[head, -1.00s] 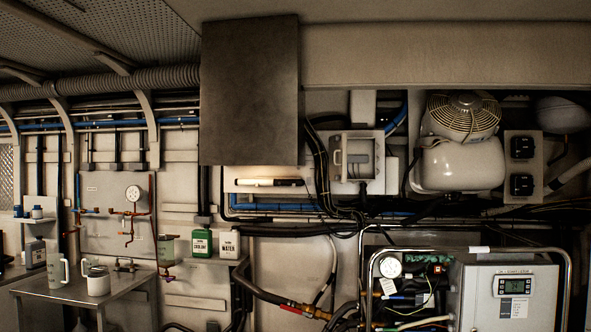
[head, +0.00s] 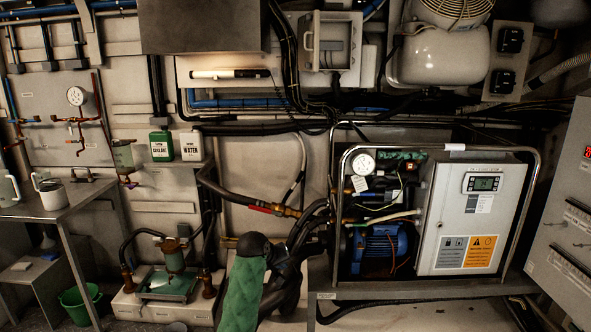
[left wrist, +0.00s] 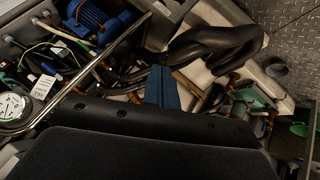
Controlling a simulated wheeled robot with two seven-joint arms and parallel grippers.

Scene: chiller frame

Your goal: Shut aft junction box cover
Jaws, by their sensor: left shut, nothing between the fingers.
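The junction box (head: 355,50) is a small pale grey box on the back wall, near the top middle of the head view. Its cover (head: 316,45) stands open on the left side, seen nearly edge-on, with a handle on it. Grey parts show inside. My left gripper shows in the left wrist view as blue fingers (left wrist: 166,88), closed together and empty, over dark hoses beside the metal frame. In the head view, my left arm is low in the middle, well below the box, and its fingertips are hard to make out. My right gripper is out of view.
A tubular frame (head: 534,180) with a gauge, blue motor (head: 377,246) and grey control cabinet (head: 470,218) stands below right of the box. Thick hoses and pipes run left of it. A lamp bar (head: 229,74) and large grey panel (head: 203,26) are left of the box.

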